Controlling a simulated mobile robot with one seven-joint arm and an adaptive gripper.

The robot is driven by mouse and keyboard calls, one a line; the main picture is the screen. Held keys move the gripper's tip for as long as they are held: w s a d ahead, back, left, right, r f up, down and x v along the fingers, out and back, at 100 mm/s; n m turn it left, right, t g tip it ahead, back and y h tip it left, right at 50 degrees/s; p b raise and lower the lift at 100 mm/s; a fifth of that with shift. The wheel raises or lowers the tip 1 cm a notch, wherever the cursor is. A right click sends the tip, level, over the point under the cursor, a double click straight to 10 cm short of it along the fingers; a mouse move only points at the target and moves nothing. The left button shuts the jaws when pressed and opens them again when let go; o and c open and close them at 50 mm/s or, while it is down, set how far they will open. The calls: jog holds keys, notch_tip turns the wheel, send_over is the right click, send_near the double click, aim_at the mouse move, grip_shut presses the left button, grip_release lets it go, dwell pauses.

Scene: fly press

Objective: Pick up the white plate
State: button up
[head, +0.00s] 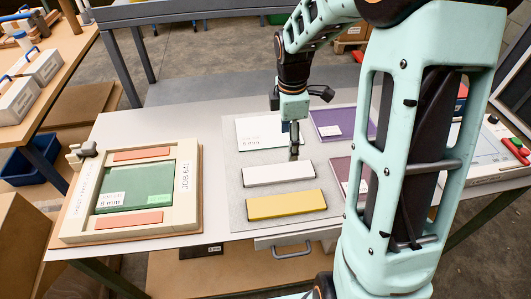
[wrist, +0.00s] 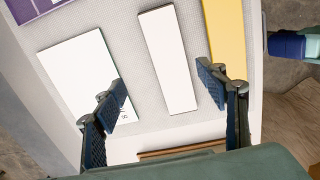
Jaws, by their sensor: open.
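A narrow white plate (head: 278,173) lies flat on the grey mat, with a yellow plate (head: 286,205) in front of it and a wider white plate with a printed label (head: 258,130) behind it. My gripper (head: 294,155) points down near the back edge of the narrow white plate. In the wrist view my open gripper (wrist: 164,84) has its fingers on either side of the narrow white plate (wrist: 168,62), with nothing between them touching. The left finger overlaps a corner of the wider white plate (wrist: 74,75); the right one is near the yellow plate (wrist: 226,35). The exact height is unclear.
Purple plates (head: 341,123) lie on the right of the grey mat (head: 238,190), partly behind my arm. A cream frame with a green plate (head: 150,187) and orange strips stands at left. A control panel (head: 492,150) is at right. Bare table lies between frame and mat.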

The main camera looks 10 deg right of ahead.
aim_at(278, 171)
jog(key=f, duration=0.1)
jog(key=a+f, duration=0.1)
jog(key=f, duration=0.3)
jog(key=shift+s+a+f, duration=0.1)
jog(key=shift+s+a, duration=0.15)
jog(key=shift+s, duration=0.05)
jog(key=shift+s+a+f, duration=0.1)
jog(key=shift+a+f, duration=0.1)
jog(key=shift+f, duration=0.75)
jog(key=shift+w+a+f, duration=0.1)
jog(key=shift+a+f, duration=0.05)
jog(key=shift+f, duration=0.85)
jog(key=shift+s+a+f, duration=0.1)
jog(key=shift+a+f, duration=0.1)
jog(key=shift+f, duration=0.75)
jog(key=shift+c, duration=0.5)
jog(key=c, duration=1.3)
